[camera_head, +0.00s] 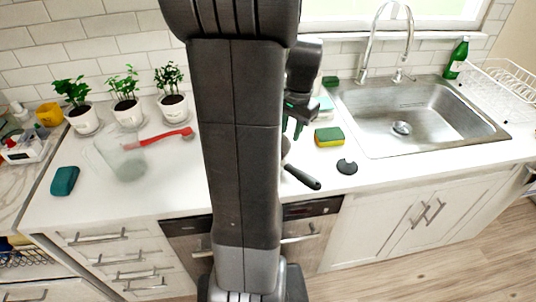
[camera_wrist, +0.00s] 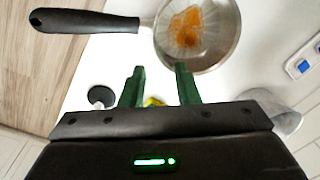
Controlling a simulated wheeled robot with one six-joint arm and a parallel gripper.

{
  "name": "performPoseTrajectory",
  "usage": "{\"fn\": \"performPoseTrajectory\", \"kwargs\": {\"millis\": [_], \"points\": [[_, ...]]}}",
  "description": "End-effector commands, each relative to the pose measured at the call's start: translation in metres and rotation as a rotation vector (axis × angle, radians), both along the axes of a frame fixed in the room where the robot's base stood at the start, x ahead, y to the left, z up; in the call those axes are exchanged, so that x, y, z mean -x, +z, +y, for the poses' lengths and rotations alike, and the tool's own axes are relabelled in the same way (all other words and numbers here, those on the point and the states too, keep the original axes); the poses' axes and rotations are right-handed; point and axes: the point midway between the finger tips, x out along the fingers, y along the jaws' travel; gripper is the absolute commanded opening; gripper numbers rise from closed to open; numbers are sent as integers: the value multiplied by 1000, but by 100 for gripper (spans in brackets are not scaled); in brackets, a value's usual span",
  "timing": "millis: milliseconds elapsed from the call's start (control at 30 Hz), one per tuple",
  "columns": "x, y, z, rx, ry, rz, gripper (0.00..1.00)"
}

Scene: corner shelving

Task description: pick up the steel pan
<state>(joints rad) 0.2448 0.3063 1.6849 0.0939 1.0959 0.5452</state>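The steel pan (camera_wrist: 219,50) shows in the wrist view, at the top, with an orange-brown patch inside. Its black handle (camera_wrist: 85,20) points left there. In the head view my arm hides most of the pan, and the black handle (camera_head: 302,179) shows to the right of the arm, near the counter's front edge. My gripper (camera_wrist: 159,74) is open, with its two green fingers apart and nothing held between them. In the wrist view the fingertips lie just below the pan and the handle's joint. In the head view my gripper (camera_head: 297,117) is partly hidden by the arm.
A yellow-green sponge (camera_head: 329,137) and black disc (camera_head: 347,166) lie right of the pan, before the sink (camera_head: 405,110).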

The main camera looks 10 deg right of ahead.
Motion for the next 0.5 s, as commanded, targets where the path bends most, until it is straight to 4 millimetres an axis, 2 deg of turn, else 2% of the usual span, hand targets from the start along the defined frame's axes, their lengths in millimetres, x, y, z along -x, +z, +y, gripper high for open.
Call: {"fn": "performPoseTrajectory", "kwargs": {"millis": [33, 200, 333, 500], "points": [[1, -12, 1, -2, 2, 8, 29], [-2, -45, 4, -2, 2, 7, 29], [-3, -61, 4, -1, 2, 4, 29], [-3, -70, 5, -1, 2, 3, 29]]}}
